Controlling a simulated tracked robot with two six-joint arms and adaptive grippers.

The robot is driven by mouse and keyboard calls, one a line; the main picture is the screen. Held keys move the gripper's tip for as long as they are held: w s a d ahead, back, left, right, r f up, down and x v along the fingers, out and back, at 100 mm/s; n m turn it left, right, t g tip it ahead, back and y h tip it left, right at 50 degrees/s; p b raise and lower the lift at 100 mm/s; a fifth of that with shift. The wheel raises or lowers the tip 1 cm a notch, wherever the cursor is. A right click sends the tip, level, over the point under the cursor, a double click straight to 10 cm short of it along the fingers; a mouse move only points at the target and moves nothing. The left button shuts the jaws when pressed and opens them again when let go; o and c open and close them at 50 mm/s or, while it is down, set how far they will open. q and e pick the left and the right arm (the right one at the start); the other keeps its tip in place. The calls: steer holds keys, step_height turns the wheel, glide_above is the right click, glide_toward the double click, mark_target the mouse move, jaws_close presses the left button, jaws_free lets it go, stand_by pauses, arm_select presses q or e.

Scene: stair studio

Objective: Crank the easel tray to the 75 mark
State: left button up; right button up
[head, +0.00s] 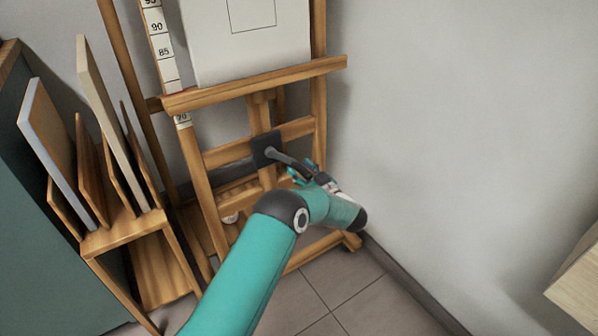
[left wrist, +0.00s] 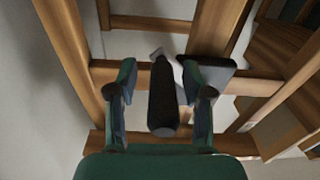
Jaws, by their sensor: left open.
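The wooden easel's tray (head: 255,84) is a crossbar holding a white canvas (head: 245,45). The number scale (head: 158,40) at its left shows 90 and 85 above the tray, and a partly hidden label, seemingly 70, below it. A small red mark shows at the tray's top edge by the scale. The crank has a black mounting plate (head: 266,149) and a grey arm. My left gripper (head: 309,173) is at the crank's outer end. In the left wrist view, the black crank handle (left wrist: 163,97) lies between its open fingers; contact is unclear. My right gripper is not seen.
A wooden rack (head: 122,235) with several upright panels stands left of the easel, beside a dark teal cabinet (head: 35,235). A grey wall is close on the right. A pale wooden furniture corner (head: 577,285) shows at the lower right. Some tiled floor (head: 335,290) is clear.

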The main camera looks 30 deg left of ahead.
arm_select(q)
steer(key=shift+a, duration=0.15)
steer(key=shift+c, duration=0.4)
steer(key=shift+w, duration=0.1)
jaws_close()
steer(key=shift+r, duration=0.1)
steer(key=shift+a, duration=0.15)
